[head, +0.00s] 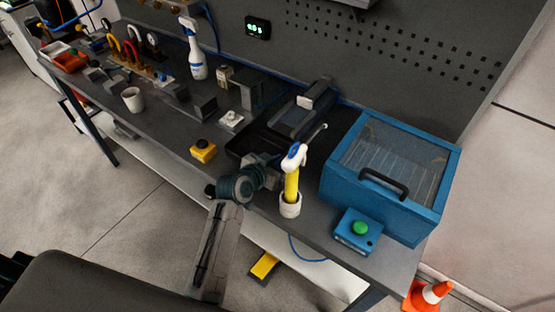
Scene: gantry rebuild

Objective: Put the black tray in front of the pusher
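The black tray (238,150) looks like a low, dark, rimmed shape on the dark bench, left of the blue box; it is hard to tell from the bench top. A dark block with a grey piece on top, seemingly the pusher (300,118), stands behind and right of it. My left gripper (272,165) reaches over the bench's front edge to the near side of the tray. Its fingers are dark and small, so I cannot tell whether they are open, or whether they touch the tray. My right gripper is not in view.
A yellow-and-white tool (291,180) stands in a white holder right beside my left gripper. A blue box (345,185) with a clear lid and a green-button box (358,230) are to the right. A yellow button box (203,150) and mug (132,99) stand left.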

